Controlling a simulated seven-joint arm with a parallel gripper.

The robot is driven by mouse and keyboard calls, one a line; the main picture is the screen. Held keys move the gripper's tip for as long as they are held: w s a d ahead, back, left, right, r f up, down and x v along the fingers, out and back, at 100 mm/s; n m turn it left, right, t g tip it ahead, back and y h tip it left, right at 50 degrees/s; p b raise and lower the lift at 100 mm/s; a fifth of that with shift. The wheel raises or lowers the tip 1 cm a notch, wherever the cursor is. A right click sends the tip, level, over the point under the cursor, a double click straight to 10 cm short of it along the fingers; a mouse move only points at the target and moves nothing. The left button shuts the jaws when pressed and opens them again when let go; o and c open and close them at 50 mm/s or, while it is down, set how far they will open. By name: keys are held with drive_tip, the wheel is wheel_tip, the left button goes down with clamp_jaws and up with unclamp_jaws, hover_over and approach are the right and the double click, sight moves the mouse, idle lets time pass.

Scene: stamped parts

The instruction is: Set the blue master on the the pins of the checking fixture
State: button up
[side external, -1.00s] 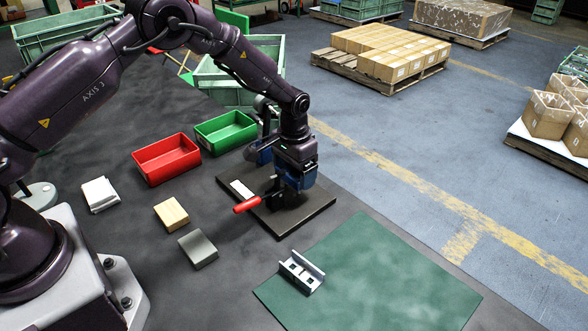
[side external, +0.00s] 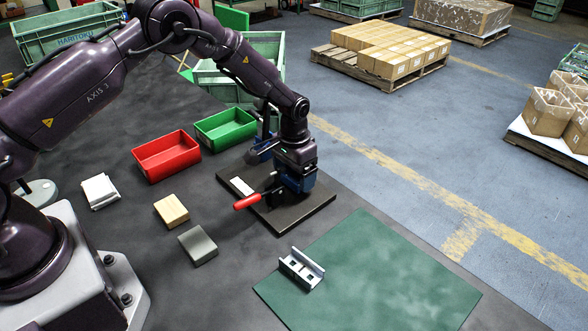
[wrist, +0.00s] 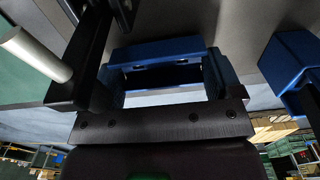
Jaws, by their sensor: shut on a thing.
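The checking fixture (side external: 316,212) is a dark flat plate with a white label and a red-handled clamp (side external: 248,202). My gripper (side external: 297,172) is over the fixture, pointing down, shut on the blue master (side external: 305,182). The wrist view shows the blue master (wrist: 165,52) as a blue channel-like piece with an opening, in front of my gripper's dark jaw parts. Its underside and the fixture's pins are hidden, so I cannot tell whether they touch. A second blue piece (wrist: 295,72) shows at the right of the wrist view; a blue piece (side external: 258,152) also stands behind my gripper.
A grey channel part (side external: 302,268) lies on the green mat (side external: 380,270). A red bin (side external: 166,156) and green bin (side external: 226,130) stand left of the fixture. Wooden (side external: 172,210) and grey (side external: 198,245) blocks and a white stack (side external: 100,191) lie nearer my base.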

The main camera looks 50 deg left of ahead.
sight(294, 179)
drive_tip(key=shift+f, duration=0.5)
drive_tip(key=o, duration=0.8)
drive_tip(key=shift+r, duration=0.15)
wheel_tip(294, 179, up, 13)
drive_tip(key=shift+f, duration=0.15)
